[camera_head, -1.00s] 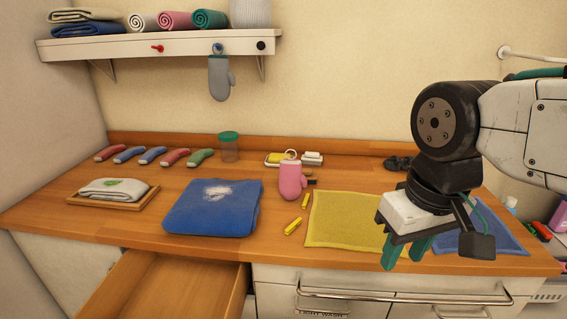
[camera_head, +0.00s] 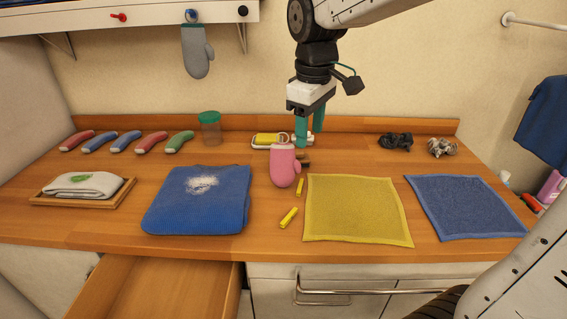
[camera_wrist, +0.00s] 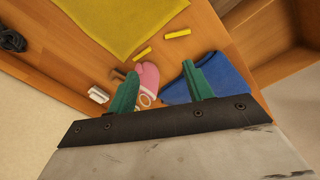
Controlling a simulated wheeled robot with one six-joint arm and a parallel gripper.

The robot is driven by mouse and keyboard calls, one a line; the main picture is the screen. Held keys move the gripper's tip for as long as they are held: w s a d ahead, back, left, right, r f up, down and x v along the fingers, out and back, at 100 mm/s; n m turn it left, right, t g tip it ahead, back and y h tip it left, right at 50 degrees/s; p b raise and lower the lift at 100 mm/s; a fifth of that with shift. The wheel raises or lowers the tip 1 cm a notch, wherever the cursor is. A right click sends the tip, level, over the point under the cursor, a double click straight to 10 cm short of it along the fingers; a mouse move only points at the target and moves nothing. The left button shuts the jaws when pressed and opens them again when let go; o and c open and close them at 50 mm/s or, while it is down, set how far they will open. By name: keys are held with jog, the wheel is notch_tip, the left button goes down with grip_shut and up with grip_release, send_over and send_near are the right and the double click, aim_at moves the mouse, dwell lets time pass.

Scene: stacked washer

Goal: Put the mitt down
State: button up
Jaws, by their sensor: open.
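The pink mitt (camera_head: 284,167) is at the middle of the counter, with a pale loop at its top. It also shows in the wrist view (camera_wrist: 149,74), beyond and between the fingers. I cannot tell whether it stands or hangs on something. My gripper (camera_head: 309,138) points down with green fingers apart and nothing between them, above and behind the mitt to its right; it also shows in the wrist view (camera_wrist: 160,72). A grey mitt (camera_head: 197,51) hangs from a hook under the shelf at upper left.
A yellow cloth (camera_head: 356,208) and a blue cloth (camera_head: 464,206) lie flat to the right. A folded blue towel (camera_head: 196,205) with a white patch lies left. Yellow pieces (camera_head: 289,217) lie near the mitt. A drawer (camera_head: 160,287) is open below. A green-lidded jar (camera_head: 210,130) stands behind.

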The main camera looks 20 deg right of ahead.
aim_at(279, 143)
jog(key=w+f+n, duration=0.1)
jog(key=w, duration=0.3)
jog(key=w+a+f+n, duration=0.1)
jog(key=w+f, duration=0.1)
jog(key=w, duration=0.2)
jog(key=w+a+f+n, duration=0.1)
jog(key=w+n, duration=0.1)
jog(key=w, duration=0.3)
jog(key=shift+a+f, duration=0.2)
jog(key=shift+f, duration=0.15)
jog(key=f, duration=0.7)
jog(key=shift+w+d+f, duration=0.25)
jog(key=shift+d+f, duration=0.05)
grip_shut()
jog(key=shift+r, duration=0.15)
